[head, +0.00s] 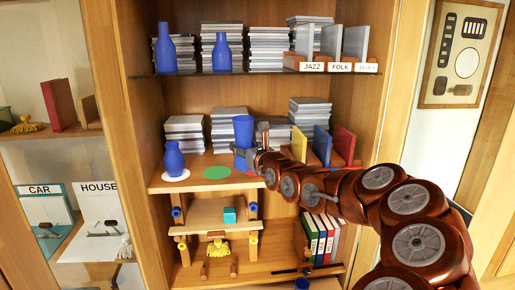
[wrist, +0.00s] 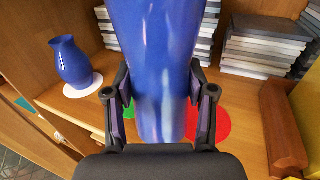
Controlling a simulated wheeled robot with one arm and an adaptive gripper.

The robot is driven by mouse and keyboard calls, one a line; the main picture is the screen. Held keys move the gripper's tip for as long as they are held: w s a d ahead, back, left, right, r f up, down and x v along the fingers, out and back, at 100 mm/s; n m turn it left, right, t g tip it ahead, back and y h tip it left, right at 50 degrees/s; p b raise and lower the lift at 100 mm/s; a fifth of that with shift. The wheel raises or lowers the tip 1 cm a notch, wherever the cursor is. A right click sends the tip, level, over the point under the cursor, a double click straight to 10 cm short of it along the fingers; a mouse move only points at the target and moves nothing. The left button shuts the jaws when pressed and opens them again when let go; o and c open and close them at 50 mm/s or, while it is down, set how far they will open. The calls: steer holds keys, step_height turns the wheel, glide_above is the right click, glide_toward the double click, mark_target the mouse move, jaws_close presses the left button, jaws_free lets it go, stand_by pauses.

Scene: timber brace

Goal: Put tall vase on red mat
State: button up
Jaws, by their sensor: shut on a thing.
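The tall vase (head: 243,129) is blue and upright over the middle shelf. It fills the centre of the wrist view (wrist: 155,60). My gripper (head: 246,155) is shut on it, with one finger on each side in the wrist view (wrist: 160,98). The red mat (wrist: 222,121) is a flat disc on the shelf, showing to the right of the vase in the wrist view and partly covered by vase and finger. In the head view my gripper hides most of it. I cannot tell whether the vase's base touches the shelf.
A green mat (head: 216,172) lies bare to the left. A smaller blue vase (head: 174,159) stands on a white mat (head: 176,176). Stacks of cases (head: 229,130) stand behind, and colored dividers (head: 321,144) stand to the right. A glass shelf (head: 215,73) with two blue vases is above.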

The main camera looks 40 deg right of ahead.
steer(key=shift+w+d+r+p, duration=0.15)
steer(key=shift+d+p, duration=0.1)
steer(key=shift+d, duration=0.15)
steer(key=shift+w+d+r+p, duration=0.15)
steer(key=shift+d+p, duration=0.1)
steer(key=shift+d, duration=0.15)
steer(key=w+d+f+p, duration=0.1)
steer(key=d+p, duration=0.3)
steer(key=d, duration=0.1)
steer(key=shift+w+d, duration=0.15)
steer(key=shift+d, duration=0.25)
steer(key=shift+d+p, duration=0.1)
steer(key=shift+p, duration=0.25)
step_height(320, 180, down, 3)
steer(key=shift+d+r+p, duration=0.1)
steer(key=shift+d+p, duration=0.05)
steer(key=shift+p, duration=0.65)
steer(key=shift+f, duration=0.45)
steer(key=shift+w+f, duration=0.1)
steer(key=shift+f, duration=0.05)
